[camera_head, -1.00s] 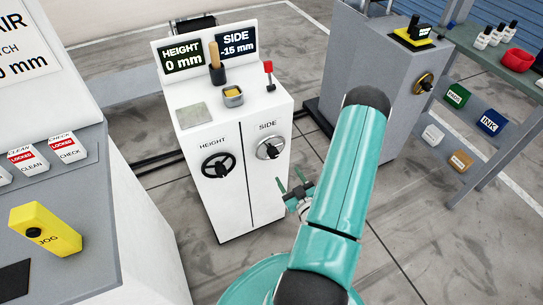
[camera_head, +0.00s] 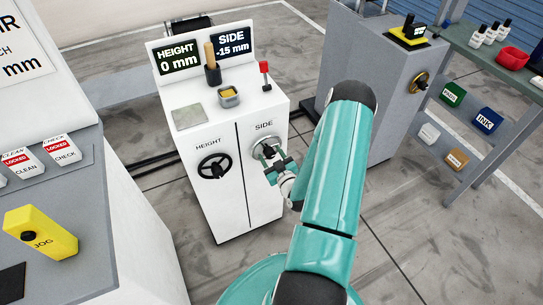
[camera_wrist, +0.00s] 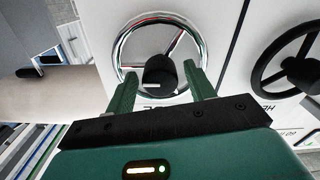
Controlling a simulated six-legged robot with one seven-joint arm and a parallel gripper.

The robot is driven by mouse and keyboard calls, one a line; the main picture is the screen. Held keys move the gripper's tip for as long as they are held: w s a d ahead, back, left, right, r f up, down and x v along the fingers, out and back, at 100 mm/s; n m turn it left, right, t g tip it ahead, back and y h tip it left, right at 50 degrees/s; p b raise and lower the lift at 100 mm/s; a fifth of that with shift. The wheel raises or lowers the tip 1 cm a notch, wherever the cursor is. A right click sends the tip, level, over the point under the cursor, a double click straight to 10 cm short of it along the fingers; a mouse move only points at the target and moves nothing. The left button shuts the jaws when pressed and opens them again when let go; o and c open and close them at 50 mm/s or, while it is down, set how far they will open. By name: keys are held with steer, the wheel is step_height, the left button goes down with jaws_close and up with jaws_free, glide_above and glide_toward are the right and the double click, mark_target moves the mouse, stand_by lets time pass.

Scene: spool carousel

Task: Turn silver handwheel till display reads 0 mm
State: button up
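The silver handwheel (camera_head: 265,148) is on the front of the white cabinet, under the word SIDE. In the wrist view the silver handwheel (camera_wrist: 128,48) shows a chrome rim and a dark knob (camera_wrist: 160,72). My gripper (camera_head: 279,169) is at the wheel in the head view and partly covers it. In the wrist view my gripper (camera_wrist: 163,85) has its two green fingers apart, one on each side of the knob; I cannot tell whether they touch it. The SIDE display (camera_head: 232,43) reads -15 mm.
A black handwheel (camera_head: 214,167) sits left of the silver one, under HEIGHT; the HEIGHT display (camera_head: 179,57) reads 0 mm. A red-topped lever (camera_head: 264,72) and a small tray (camera_head: 229,96) are on the cabinet top. A grey cabinet (camera_head: 375,75) stands to the right, with floor between.

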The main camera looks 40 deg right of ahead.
steer(key=c, duration=0.8)
steer(key=shift+m, duration=0.3)
steer(key=m, duration=1)
steer(key=shift+m, duration=0.3)
steer(key=m, duration=0.6)
steer(key=shift+m, duration=0.3)
steer(key=m, duration=0.6)
steer(key=shift+f, duration=0.1)
